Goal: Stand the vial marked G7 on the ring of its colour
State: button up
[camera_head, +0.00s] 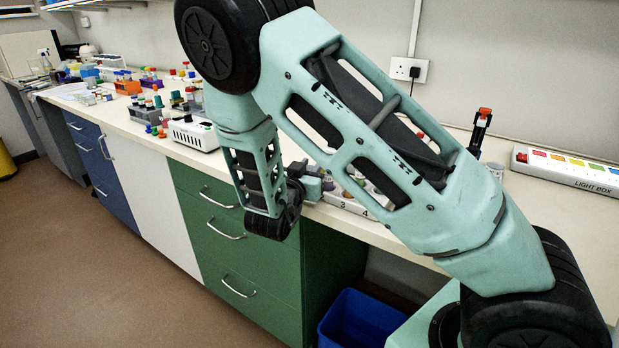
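My gripper (314,186) is at the bench's front edge, beside a white numbered holder (372,213) that shows the numerals 3 and 4. My arm covers much of the gripper and holder, and I cannot see whether the fingers are open or hold anything. Small vials or caps stand around the holder, partly hidden. No G7 marking is readable, so I cannot pick out that vial. No coloured ring can be made out.
A white light box (571,171) with coloured squares lies at the right. A black and orange pipette (480,130) stands near the wall. A white device (193,134) and racks of coloured caps fill the bench at left. A blue bin (361,318) stands below.

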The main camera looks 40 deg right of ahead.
grip_shut()
